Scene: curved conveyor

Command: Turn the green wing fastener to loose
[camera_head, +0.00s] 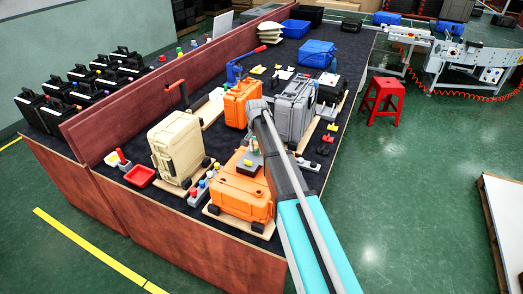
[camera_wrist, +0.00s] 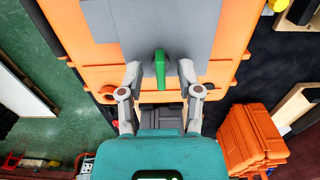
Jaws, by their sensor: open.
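The green wing fastener (camera_wrist: 160,70) stands on a grey plate (camera_wrist: 201,27) on top of an orange case (camera_wrist: 78,40) in the wrist view. Its narrow wing points along the picture's vertical. My gripper (camera_wrist: 160,73) is open, with one finger on each side of the wing and a visible gap on both sides. I cannot tell how far the fingertips are above the plate. In the head view the orange case (camera_head: 236,195) is at the near end of the table, with my arm coming over it from the right. The fastener is too small to make out clearly there.
A beige case (camera_head: 178,148), a grey case (camera_head: 292,115) and another orange case (camera_head: 239,104) stand close by on the dark table. A red tray (camera_head: 140,176) lies at the left. A reddish-brown partition (camera_head: 130,95) runs along the table's left.

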